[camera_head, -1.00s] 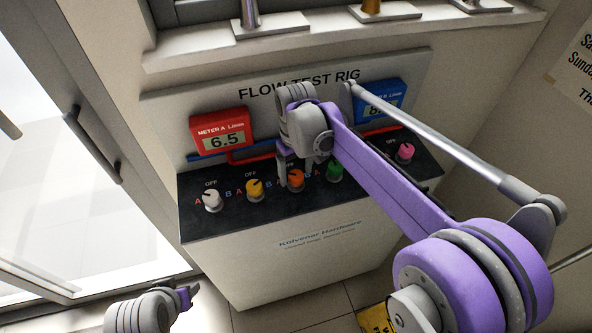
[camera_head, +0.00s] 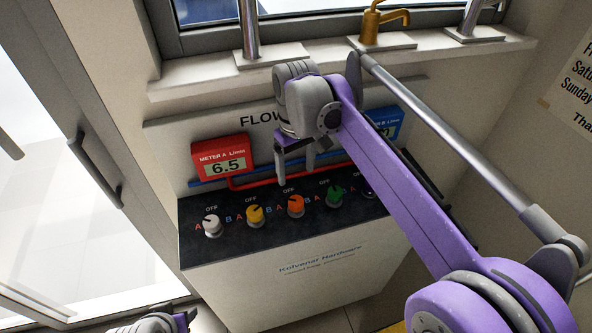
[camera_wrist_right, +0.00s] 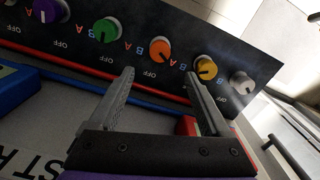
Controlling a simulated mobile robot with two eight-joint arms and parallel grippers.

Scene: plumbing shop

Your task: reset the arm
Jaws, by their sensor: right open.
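My right gripper (camera_head: 296,160) is open and empty in the head view. It hangs in front of the back panel of the flow test rig (camera_head: 165,150), above the row of knobs. The right wrist view shows its two fingers (camera_wrist_right: 160,90) spread apart with nothing between them, and the orange knob (camera_wrist_right: 160,48) lies beyond them. My left arm (camera_head: 150,324) shows only at the bottom edge of the head view; its gripper's fingers cannot be made out.
The rig carries white (camera_head: 212,226), yellow (camera_head: 254,214), orange (camera_head: 295,206) and green (camera_head: 334,196) knobs. Red meter A (camera_head: 222,158) reads 6.5. Blue meter B (camera_head: 386,124) is partly hidden by my arm. Taps stand on the ledge (camera_head: 200,82) above. A glass door is at left.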

